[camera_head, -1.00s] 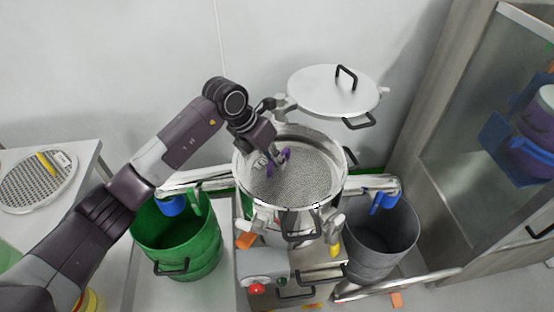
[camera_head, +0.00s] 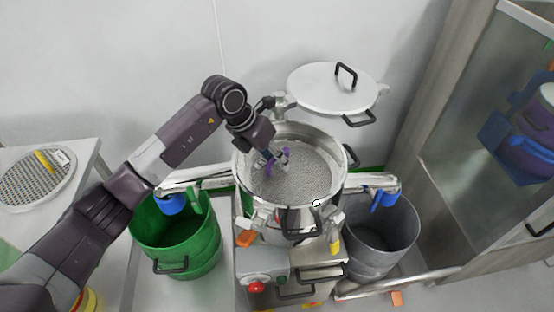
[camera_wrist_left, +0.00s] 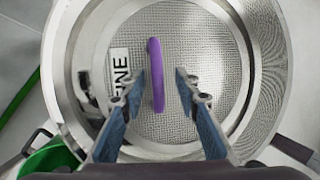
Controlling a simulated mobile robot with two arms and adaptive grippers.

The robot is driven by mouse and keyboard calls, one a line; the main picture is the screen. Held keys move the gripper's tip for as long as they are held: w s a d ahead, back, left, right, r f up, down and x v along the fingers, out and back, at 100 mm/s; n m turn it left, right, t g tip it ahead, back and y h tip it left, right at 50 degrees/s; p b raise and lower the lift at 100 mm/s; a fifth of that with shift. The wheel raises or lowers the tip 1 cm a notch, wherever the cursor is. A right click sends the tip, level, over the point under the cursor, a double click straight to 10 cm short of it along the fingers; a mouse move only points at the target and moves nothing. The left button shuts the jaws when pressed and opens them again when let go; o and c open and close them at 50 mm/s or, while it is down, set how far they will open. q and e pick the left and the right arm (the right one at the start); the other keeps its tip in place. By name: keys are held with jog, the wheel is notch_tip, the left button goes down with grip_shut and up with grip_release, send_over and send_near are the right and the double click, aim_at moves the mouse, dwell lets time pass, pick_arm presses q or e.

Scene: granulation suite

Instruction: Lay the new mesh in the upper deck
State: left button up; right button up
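The round mesh with a purple handle and a "FINE" label lies inside the upper deck, a steel drum (camera_head: 243,187) in the middle of the head view. The mesh surface (camera_head: 310,180) sits below the drum's rim. In the left wrist view the purple handle (camera_wrist_left: 157,75) stands between the fingers of my left gripper (camera_wrist_left: 160,82). The fingers are apart, with a gap on each side of the handle. In the head view my left gripper (camera_head: 274,161) is low over the left part of the mesh. My right gripper is not in view.
The lid (camera_head: 325,92) is swung open behind the drum. A green bin (camera_head: 180,245) stands left and a grey bin (camera_head: 385,240) right. Another round mesh with a yellow handle (camera_head: 35,185) lies on the left table. A glass cabinet (camera_head: 480,130) stands at right.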

pick_arm(q)
jog(key=v, duration=1.1)
jog(key=shift+r, duration=0.25)
jog(key=shift+s+a+f, duration=0.1)
jog(key=shift+s, duration=0.1)
